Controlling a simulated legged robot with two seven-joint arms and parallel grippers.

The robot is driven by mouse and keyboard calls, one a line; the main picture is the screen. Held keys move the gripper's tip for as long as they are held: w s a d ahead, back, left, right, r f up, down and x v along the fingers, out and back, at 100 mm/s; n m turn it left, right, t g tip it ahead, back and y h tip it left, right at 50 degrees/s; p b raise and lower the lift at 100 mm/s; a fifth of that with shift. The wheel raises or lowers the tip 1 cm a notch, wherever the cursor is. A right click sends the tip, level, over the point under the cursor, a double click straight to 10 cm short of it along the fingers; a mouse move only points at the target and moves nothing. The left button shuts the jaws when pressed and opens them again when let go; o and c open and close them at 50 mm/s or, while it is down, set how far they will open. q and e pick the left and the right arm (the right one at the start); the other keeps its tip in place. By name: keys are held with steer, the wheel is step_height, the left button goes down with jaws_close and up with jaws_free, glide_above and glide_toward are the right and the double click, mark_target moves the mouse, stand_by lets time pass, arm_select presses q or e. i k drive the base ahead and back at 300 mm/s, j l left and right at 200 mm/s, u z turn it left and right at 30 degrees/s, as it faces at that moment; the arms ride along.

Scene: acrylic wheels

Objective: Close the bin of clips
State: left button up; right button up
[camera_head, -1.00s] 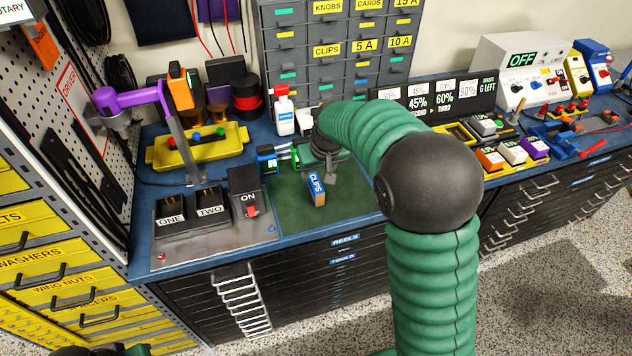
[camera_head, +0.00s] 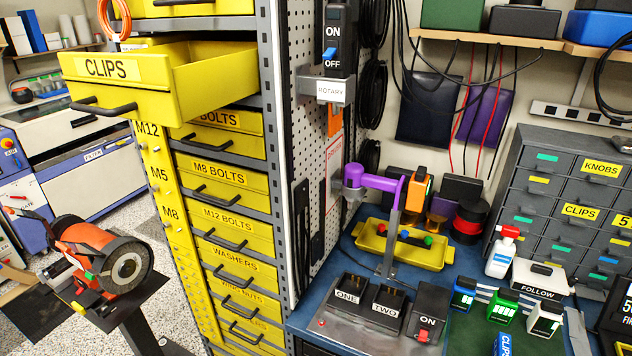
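The yellow bin labelled CLIPS (camera_head: 108,68) is a drawer pulled far out of the tall grey cabinet on the left, with a black handle (camera_head: 103,106) on its front. Its inside is partly seen from above, and no contents can be made out. A small grey drawer labelled CLIPS (camera_head: 580,211) in the organiser at the right looks shut. Neither of my grippers shows.
Other yellow drawers, such as M8 BOLTS (camera_head: 219,173), are shut below the open bin. An orange grinder on a stand (camera_head: 103,262) is at the lower left. The workbench (camera_head: 318,312) with chargers and a purple arm lamp lies to the right of the cabinet.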

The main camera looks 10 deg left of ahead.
mark_target(171, 85)
steer(key=u, duration=1.2)
